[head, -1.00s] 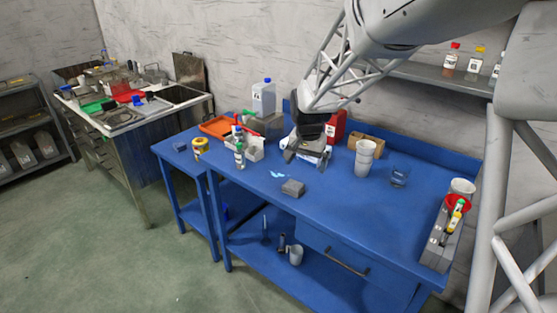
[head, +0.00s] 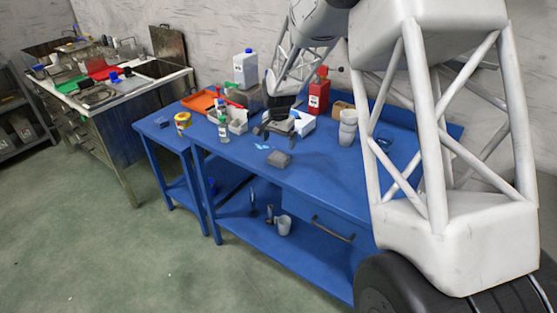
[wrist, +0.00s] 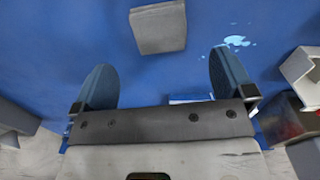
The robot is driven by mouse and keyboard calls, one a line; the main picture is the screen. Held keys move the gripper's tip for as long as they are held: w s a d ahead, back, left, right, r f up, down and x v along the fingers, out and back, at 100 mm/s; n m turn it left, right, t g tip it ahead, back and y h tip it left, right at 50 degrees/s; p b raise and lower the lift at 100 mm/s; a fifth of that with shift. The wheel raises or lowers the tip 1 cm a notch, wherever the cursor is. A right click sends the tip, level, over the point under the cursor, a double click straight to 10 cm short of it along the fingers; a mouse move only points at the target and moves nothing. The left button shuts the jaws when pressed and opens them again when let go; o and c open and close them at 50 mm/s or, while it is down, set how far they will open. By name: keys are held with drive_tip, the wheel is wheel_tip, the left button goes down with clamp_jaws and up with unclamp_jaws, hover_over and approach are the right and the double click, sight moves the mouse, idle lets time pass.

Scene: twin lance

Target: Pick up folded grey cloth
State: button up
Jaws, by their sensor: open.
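The folded grey cloth (head: 279,159) lies flat on the blue bench (head: 315,176) near its front edge, as a small grey block shape. In the wrist view the cloth (wrist: 158,27) is at the top middle, ahead of the fingertips and between their lines. My gripper (head: 276,133) is open and empty, behind the cloth in the head view and apart from it. In the wrist view both fingers of my gripper (wrist: 162,72) stand wide apart with bare blue surface between them.
A pale blue splash (head: 262,147) lies beside the cloth. A spray-type bottle (head: 224,130), white box (head: 303,123), red container (head: 318,95) and stacked cups (head: 347,127) stand around. The bench around the cloth's front is clear. My arm hides the bench's right end.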

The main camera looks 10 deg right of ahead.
sight(279, 156)
drive_tip(key=shift+f, duration=1.3)
drive_tip(key=shift+f, duration=2.6)
drive_tip(key=c, duration=0.9)
